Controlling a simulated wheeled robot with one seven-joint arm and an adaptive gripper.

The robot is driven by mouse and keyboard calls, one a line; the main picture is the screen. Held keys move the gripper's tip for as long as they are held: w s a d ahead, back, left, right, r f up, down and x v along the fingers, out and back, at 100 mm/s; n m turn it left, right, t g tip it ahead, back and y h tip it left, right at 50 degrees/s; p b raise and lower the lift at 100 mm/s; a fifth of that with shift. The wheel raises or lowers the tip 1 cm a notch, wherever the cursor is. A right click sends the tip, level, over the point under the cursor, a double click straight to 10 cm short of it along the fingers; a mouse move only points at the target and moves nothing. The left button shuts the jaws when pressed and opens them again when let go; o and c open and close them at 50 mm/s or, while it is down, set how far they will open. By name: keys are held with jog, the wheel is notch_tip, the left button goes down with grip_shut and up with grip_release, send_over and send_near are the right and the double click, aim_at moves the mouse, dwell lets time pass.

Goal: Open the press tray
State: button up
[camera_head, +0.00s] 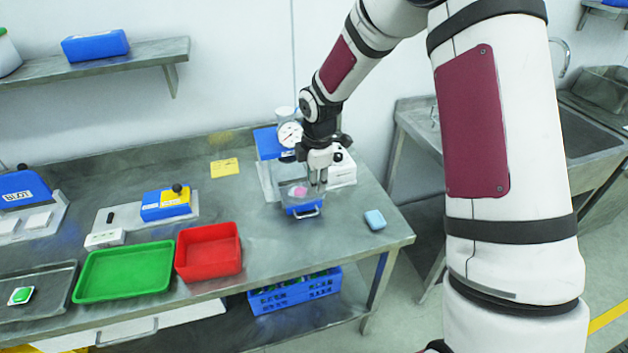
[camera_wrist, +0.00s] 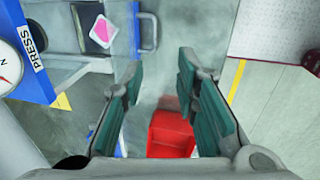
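The press (camera_head: 268,143) stands near the right end of the steel table, with a blue body, a round gauge and a clear column. Its blue side with the PRESS label shows in the wrist view (camera_wrist: 22,45). The press tray (camera_head: 303,209) is at the front of the press, with a metal handle (camera_head: 308,214); the handle also shows in the wrist view (camera_wrist: 154,32). A pink piece (camera_wrist: 101,30) shows at the tray. My gripper (camera_head: 318,184) points down close beside the tray. Its fingers (camera_wrist: 160,78) are apart with nothing between them, and the handle appears clear of them.
A blue-grey block (camera_head: 375,220) lies right of the tray near the table's edge. A red bin (camera_head: 209,251) and green tray (camera_head: 124,271) stand to the left. A yellow card (camera_head: 224,167) lies behind. A white box (camera_head: 343,170) stands right of the press.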

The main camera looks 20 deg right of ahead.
dwell(0.3)
notch_tip(320, 180, up, 12)
jog(key=s, duration=0.2)
dwell(0.3)
jog(key=shift+s, duration=0.1)
jog(key=s+r+m+t+b, duration=0.1)
jog(key=s+r+m+b, duration=0.1)
jog(key=s+r+m, duration=0.3)
jog(key=s+r+m+t+b, duration=0.2)
jog(key=s+r+m, duration=0.3)
jog(key=s+m, duration=0.8)
jog(key=s, duration=0.6)
jog(key=shift+s+t, duration=0.15)
jog(key=shift+t, duration=0.15)
jog(key=shift+r, duration=0.15)
